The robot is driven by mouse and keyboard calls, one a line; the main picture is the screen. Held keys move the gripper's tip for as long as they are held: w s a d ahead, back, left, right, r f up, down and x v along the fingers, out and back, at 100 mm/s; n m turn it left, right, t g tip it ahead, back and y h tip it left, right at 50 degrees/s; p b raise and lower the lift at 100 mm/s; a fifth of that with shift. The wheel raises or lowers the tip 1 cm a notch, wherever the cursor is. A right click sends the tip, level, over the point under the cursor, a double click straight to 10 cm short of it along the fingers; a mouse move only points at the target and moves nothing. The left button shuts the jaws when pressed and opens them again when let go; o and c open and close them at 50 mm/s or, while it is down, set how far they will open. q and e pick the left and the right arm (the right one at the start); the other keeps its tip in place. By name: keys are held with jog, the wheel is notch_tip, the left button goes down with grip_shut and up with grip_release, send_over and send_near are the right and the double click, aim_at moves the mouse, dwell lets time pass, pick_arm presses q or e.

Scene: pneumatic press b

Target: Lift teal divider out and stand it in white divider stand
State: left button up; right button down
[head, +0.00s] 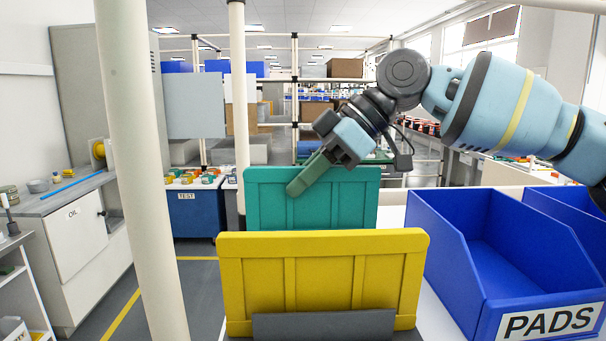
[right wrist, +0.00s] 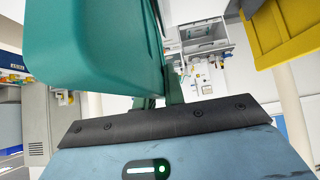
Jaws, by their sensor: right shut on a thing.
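The teal divider (head: 345,205) is a ribbed panel standing upright behind the yellow panel in the head view. Its lower edge is hidden by the yellow panel. My right gripper (head: 306,178) comes in from the upper right and is shut on the teal divider near its top edge, left of its middle. In the right wrist view the teal divider (right wrist: 95,45) fills the upper left, close to the fingers (right wrist: 160,92). I cannot make out the white divider stand. My left gripper is out of view.
The yellow panel (head: 322,270) stands upright in front, behind a dark grey plate (head: 323,325); it also shows in the right wrist view (right wrist: 290,30). A blue bin marked PADS (head: 470,300) stands at the right. A cream post (head: 135,130) rises at the left.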

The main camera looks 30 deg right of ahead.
jog(key=shift+f+b, duration=0.3)
jog(key=shift+f, duration=0.65)
jog(key=c, duration=1.4)
grip_release()
jog(key=v, duration=0.8)
jog(key=shift+f, duration=0.1)
